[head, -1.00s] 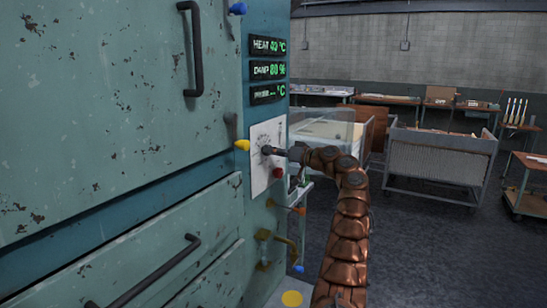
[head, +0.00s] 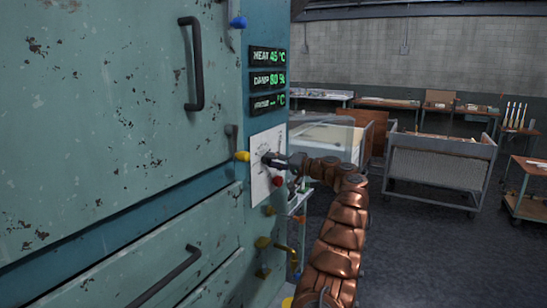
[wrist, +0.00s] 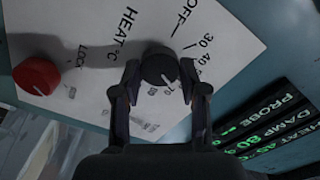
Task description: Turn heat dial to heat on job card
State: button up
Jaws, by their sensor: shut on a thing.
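The black heat dial (wrist: 158,64) sits on a white panel (wrist: 215,25) printed with HEAT °C, OFF and numbers. In the wrist view my gripper (wrist: 158,82) has a finger on either side of the dial and is shut on it. A pale pointer line shows on the dial, but I cannot tell exactly which number it meets. In the head view my gripper (head: 275,161) reaches the panel from the right and mostly hides the dial. The heat display (head: 268,57) appears to read 45 °C. I see no readable job card.
A red knob (wrist: 37,76) marked LOCK is on the same panel. A yellow knob (head: 242,156) and a lever (head: 263,243) stick out nearby. Drawer handles (head: 195,65) project from the teal cabinet. Open floor (head: 420,250) lies to the right.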

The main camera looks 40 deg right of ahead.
jog(key=shift+m+p, duration=1.7)
jog(key=shift+m, duration=0.4)
jog(key=o, duration=1.1)
jog(key=shift+o, duration=0.2)
jog(key=v, duration=1.2)
